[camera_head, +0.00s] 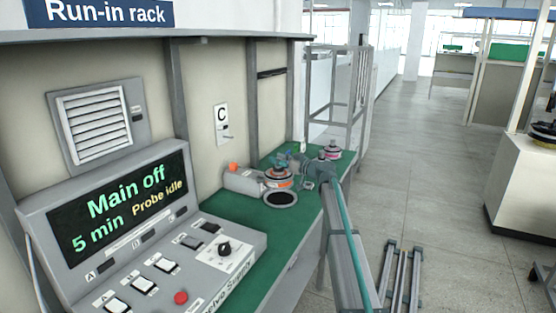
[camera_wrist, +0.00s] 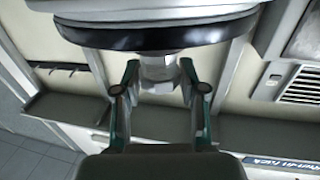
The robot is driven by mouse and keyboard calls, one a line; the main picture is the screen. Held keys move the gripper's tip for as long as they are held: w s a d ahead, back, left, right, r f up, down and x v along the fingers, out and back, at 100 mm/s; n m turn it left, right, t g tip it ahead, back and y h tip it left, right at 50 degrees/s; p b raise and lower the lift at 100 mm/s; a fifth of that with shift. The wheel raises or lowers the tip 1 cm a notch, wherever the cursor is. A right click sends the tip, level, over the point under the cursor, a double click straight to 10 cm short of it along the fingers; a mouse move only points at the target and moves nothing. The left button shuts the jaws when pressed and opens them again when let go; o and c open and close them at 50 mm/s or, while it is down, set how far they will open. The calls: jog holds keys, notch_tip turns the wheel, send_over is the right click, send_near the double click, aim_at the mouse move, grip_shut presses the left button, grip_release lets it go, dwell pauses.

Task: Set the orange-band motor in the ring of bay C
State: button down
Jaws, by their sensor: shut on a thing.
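The orange-band motor (camera_head: 278,180) is at the bay under the C plate (camera_head: 222,124). My gripper (camera_head: 287,161) is shut on the motor's upper stub. In the wrist view, the fingers of my gripper (camera_wrist: 159,72) close around the pale stub (camera_wrist: 158,68) of a wide dark-rimmed disc (camera_wrist: 150,35), the motor's body. A round ring with a dark opening (camera_head: 281,199) lies on the green bench just in front of and below the motor. The motor appears apart from the ring's opening; the exact height gap cannot be told.
A grey unit with an orange knob (camera_head: 243,180) stands left of the motor. Another motor with a pinkish band (camera_head: 330,151) sits farther along the green bench (camera_head: 245,225). The console (camera_head: 125,220) reads "Main off", "5 min", "Probe idle". A metal frame (camera_head: 340,90) stands behind.

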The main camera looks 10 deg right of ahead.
jog(key=w+d+p, duration=0.2)
jog(key=w+p, duration=0.5)
jog(key=w, duration=0.4)
jog(key=shift+w+d+r, duration=0.2)
jog(key=shift+w+d, duration=0.05)
jog(key=shift+w, duration=0.05)
jog(key=shift+f, duration=0.15)
notch_tip(320, 180, down, 11)
jog(key=b, duration=1.3)
jog(key=shift+s+f+b, duration=0.1)
jog(key=shift+f+b, duration=1.65)
jog(key=shift+b, duration=1.25)
dwell(0.9)
jog(key=c, duration=0.8)
grip_release()
jog(key=shift+r, duration=0.1)
jog(key=shift+o, duration=1.2)
